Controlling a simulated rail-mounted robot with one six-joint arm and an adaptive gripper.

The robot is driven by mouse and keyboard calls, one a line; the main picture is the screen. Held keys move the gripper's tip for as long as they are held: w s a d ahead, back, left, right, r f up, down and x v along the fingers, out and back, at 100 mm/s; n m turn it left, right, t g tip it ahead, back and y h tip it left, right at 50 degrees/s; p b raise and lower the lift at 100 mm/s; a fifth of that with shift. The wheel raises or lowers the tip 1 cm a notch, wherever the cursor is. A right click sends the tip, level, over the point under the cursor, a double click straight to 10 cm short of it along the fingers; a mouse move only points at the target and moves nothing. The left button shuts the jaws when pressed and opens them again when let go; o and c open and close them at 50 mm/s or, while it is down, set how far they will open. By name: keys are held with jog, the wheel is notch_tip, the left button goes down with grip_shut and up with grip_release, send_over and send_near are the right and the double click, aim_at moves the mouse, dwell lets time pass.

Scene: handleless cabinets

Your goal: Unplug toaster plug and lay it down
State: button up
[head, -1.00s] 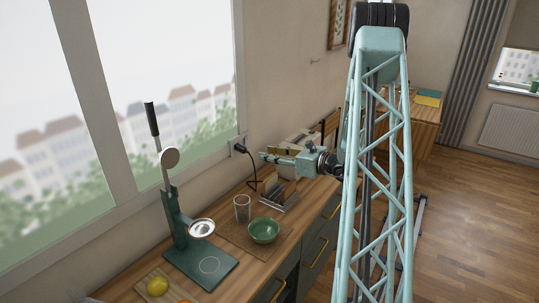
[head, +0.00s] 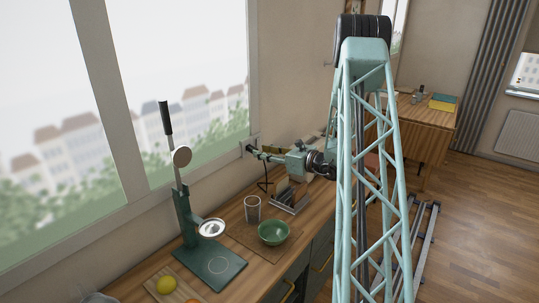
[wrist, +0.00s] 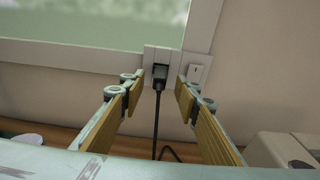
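The black toaster plug (wrist: 160,74) sits in the wall outlet (wrist: 149,62) below the window frame, with its black cord (wrist: 157,110) hanging down. My gripper (wrist: 157,92) is open, with one finger on each side of the plug and cord in the wrist view. The fingers do not appear to touch the plug. In the head view my gripper (head: 254,151) reaches the wall by the outlet and largely hides the plug. A pale appliance (wrist: 285,150) stands at the lower right of the wrist view; I cannot tell whether it is the toaster.
A wall switch (wrist: 196,73) is right of the outlet. On the counter stand a green press (head: 186,215), a glass (head: 252,209), a green bowl (head: 273,232) and a rack (head: 289,200). Bare counter shows between press and glass.

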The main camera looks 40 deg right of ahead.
aim_at(256, 149)
jog(key=shift+x, duration=2.1)
jog(key=c, duration=1)
